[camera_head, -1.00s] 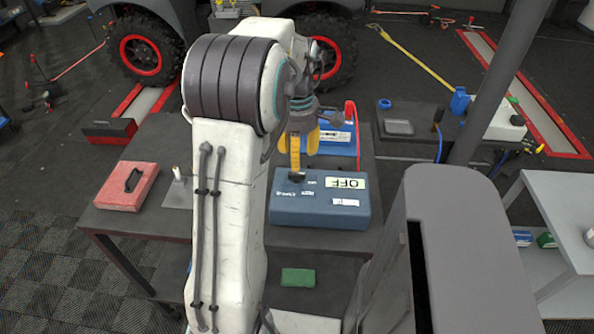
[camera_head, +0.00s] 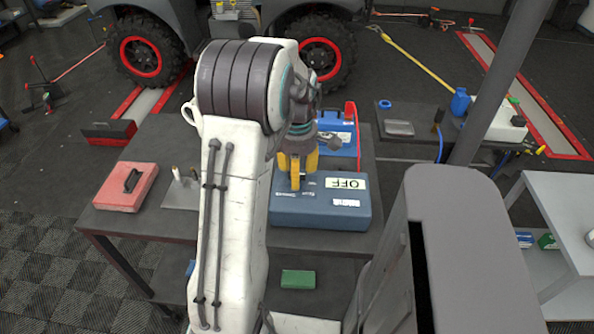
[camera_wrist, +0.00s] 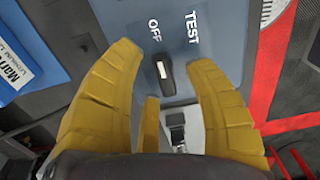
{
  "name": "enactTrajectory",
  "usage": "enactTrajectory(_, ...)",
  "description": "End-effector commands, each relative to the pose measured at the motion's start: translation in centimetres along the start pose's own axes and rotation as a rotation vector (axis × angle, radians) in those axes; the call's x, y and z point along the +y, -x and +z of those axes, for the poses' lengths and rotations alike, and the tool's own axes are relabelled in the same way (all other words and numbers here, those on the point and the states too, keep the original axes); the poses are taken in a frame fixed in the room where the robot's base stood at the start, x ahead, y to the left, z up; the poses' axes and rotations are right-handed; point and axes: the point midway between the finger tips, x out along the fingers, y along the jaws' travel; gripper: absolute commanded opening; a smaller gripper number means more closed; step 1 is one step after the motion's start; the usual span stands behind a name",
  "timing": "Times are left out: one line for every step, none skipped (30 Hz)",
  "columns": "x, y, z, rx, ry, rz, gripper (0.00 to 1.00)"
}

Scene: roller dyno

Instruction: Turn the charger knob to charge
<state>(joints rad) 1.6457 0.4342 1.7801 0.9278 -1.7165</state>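The charger is a blue-grey box (camera_head: 325,211) on the dark table, with a pale OFF panel (camera_head: 346,183) on top. Its black knob (camera_wrist: 164,73) with a white line shows in the wrist view, below the printed words OFF and TEST. The white line points roughly toward OFF. My gripper (camera_head: 298,170) is over the upper left part of the charger, and its fingers hide the knob in the head view. In the wrist view my gripper (camera_wrist: 165,62) is open, with yellow fingers apart on both sides of the knob. I see gaps between the fingers and the knob.
A blue battery box (camera_head: 340,137) with a red cable stands behind the charger. A red case (camera_head: 127,186) lies at the table's left, beside a plate (camera_head: 182,195) with small levers. A green box (camera_head: 298,279) is on the lower shelf. A grey post rises at right.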

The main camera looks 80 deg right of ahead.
Motion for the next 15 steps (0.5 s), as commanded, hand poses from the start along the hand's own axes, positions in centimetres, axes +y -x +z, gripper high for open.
enactTrajectory(0.01, 0.01, 0.0, 0.0, 0.0, 0.0, 0.43)
enactTrajectory(0.01, 0.02, 0.0, 0.0, 0.0, 0.0, 0.4)
enactTrajectory(0.01, 0.02, 0.0, 0.0, 0.0, 0.0, 0.37)
enactTrajectory(0.01, 0.02, 0.0, 0.0, 0.0, 0.0, 0.34)
enactTrajectory(0.01, 0.02, 0.0, 0.0, 0.0, 0.0, 0.31)
enactTrajectory(0.01, 0.03, 0.0, 0.0, 0.0, 0.0, 0.28)
enactTrajectory(0.01, 0.03, 0.0, 0.0, 0.0, 0.001, 0.25)
enactTrajectory(0.01, 0.03, 0.0, 0.0, 0.0, 0.001, 0.22)
enactTrajectory(0.01, 0.03, 0.0, 0.0, 0.0, 0.001, 0.19)
enactTrajectory(0.01, 0.04, 0.0, 0.0, 0.0, 0.001, 0.16)
enactTrajectory(0.01, 0.04, 0.0, 0.0, 0.0, 0.001, 0.13)
enactTrajectory(0.01, 0.04, 0.0, 0.0, 0.0, 0.001, 0.1)
enactTrajectory(0.01, 0.04, 0.0, 0.0, 0.0, 0.001, 0.07)
enactTrajectory(0.01, 0.04, 0.0, 0.0, 0.0, 0.001, 0.04)
enactTrajectory(0.01, 0.04, 0.0, 0.0, 0.0, 0.001, 0.01)
